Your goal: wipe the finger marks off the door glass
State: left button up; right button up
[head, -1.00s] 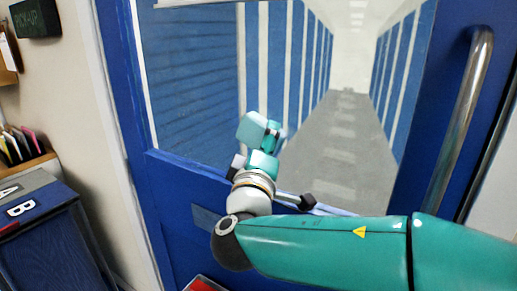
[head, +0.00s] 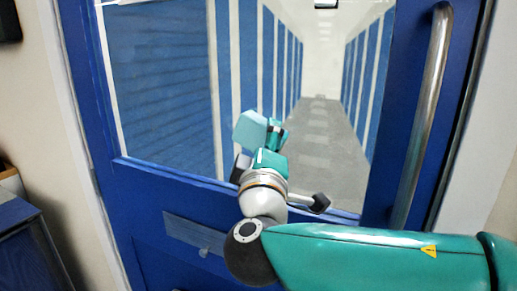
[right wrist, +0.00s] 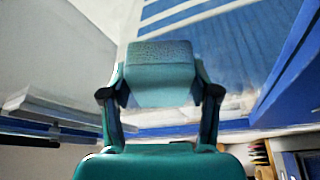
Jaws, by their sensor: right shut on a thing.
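The door glass (head: 160,90) fills the upper part of a blue door in the head view. I cannot make out distinct finger marks on it. My right gripper (head: 272,135) is in front of the lower middle of the glass, shut on a pale blue block like a sponge (head: 250,130). In the right wrist view the block (right wrist: 160,72) sits between both fingers of my right gripper (right wrist: 160,90), its darker textured face upward. I cannot tell whether the block touches the glass. My left gripper is not in view.
The blue door frame (head: 90,120) borders the glass. A long metal door handle (head: 425,115) stands on the right. A metal plate (head: 200,235) is on the lower door panel. A dark blue cabinet (head: 30,250) stands at the lower left. Through the glass a corridor shows.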

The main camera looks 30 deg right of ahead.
aim_at(247, 142)
jog(key=shift+b, duration=0.45)
jog(key=shift+w+a+b, duration=0.3)
jog(key=shift+w+a, duration=0.9)
jog(key=shift+w, duration=0.25)
jog(key=shift+w+a, duration=0.6)
jog(key=shift+w, duration=0.25)
jog(key=shift+w+a, duration=0.6)
jog(key=shift+w, duration=0.2)
jog(key=shift+s+a+f, duration=0.1)
jog(key=shift+a, duration=0.15)
jog(key=shift+s+a+b, duration=0.5)
jog(key=shift+s+a, duration=0.35)
jog(key=shift+a, duration=0.2)
jog(key=shift+s+a+b, duration=0.45)
jog(key=shift+s+a, duration=0.4)
jog(key=shift+a, duration=0.15)
jog(key=shift+a, duration=0.1)
